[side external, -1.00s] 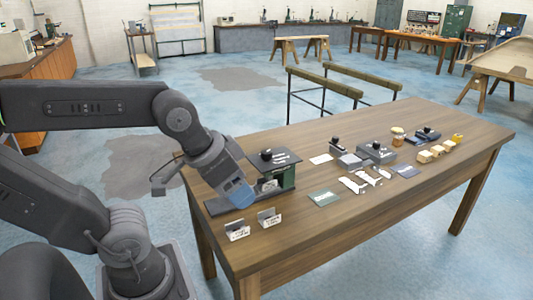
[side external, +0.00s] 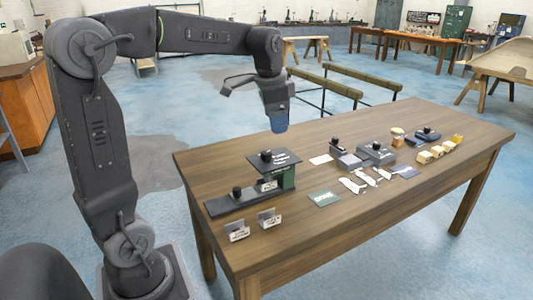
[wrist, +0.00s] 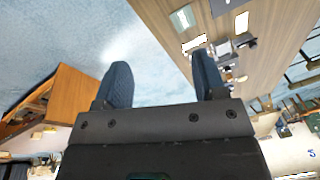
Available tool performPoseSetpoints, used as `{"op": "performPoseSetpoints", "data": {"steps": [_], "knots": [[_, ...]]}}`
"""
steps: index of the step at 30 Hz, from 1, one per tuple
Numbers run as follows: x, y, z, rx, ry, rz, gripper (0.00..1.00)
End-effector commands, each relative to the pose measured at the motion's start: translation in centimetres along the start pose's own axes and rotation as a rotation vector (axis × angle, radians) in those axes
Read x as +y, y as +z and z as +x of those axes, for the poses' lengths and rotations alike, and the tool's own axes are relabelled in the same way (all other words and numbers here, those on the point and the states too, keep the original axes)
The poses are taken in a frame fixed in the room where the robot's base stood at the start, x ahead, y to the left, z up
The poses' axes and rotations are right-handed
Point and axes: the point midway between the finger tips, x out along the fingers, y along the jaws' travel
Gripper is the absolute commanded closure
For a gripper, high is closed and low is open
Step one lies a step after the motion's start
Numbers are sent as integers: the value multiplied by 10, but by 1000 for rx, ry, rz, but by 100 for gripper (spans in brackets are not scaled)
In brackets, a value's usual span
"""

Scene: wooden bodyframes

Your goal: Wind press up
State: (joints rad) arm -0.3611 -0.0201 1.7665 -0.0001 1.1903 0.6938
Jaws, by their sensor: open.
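The press (side external: 274,160) stands near the left end of the wooden table, with a dark flat top plate carrying a black knob and pale marks. A green block (side external: 288,178) and a white label sit under the plate. A long dark base (side external: 231,203) with another black knob extends to its left. My gripper (side external: 279,122) hangs above and behind the press, apart from it, with blue fingers pointing down. In the wrist view the two blue fingers (wrist: 160,85) are spread with nothing between them. The press cannot be made out in the wrist view.
Two small label stands (side external: 237,231) are at the table's front left. A green card (side external: 324,198), white tools (side external: 353,185), grey boxes (side external: 376,154) and several yellowish blocks (side external: 437,151) lie further right. The table's (side external: 400,210) front right is clear. Padded rails (side external: 325,82) stand behind.

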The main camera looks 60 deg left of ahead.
Motion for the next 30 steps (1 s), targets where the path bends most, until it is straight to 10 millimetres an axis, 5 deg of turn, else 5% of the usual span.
{"op": "performPoseSetpoints", "data": {"steps": [6, 12, 20, 30], "knots": [[-101, -10, 42, -100, 77, 131, 36], [-154, -1, 72, -135, 134, 218, 36], [-165, 4, 90, -142, 152, 246, 36], [-156, 14, 153, -144, 153, 244, 36]]}}
